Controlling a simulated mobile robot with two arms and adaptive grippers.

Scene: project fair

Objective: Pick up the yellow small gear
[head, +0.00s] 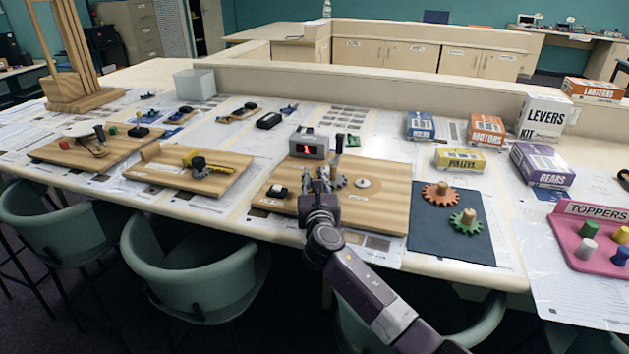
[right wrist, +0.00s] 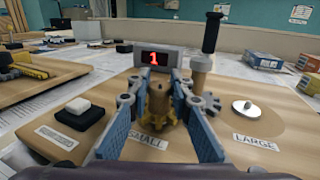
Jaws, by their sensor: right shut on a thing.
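The yellow small gear (right wrist: 157,120) shows in the right wrist view between the blue-padded fingers of my right gripper (right wrist: 160,86). The fingers are shut on it from both sides. It is low over the board at the label SMALL (right wrist: 147,140); whether it touches the board I cannot tell. In the head view my right gripper (head: 319,185) is over the wooden board (head: 385,203) and hides the gear. My left gripper is not in view.
A grey gear (right wrist: 207,104) and black-handled crank (right wrist: 211,34) stand close right of the fingers. A counter reading 1 (head: 309,144) is behind. A white disc (head: 362,183) sits right. A dark mat (head: 440,238) holds orange (head: 440,195) and green (head: 466,223) gears.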

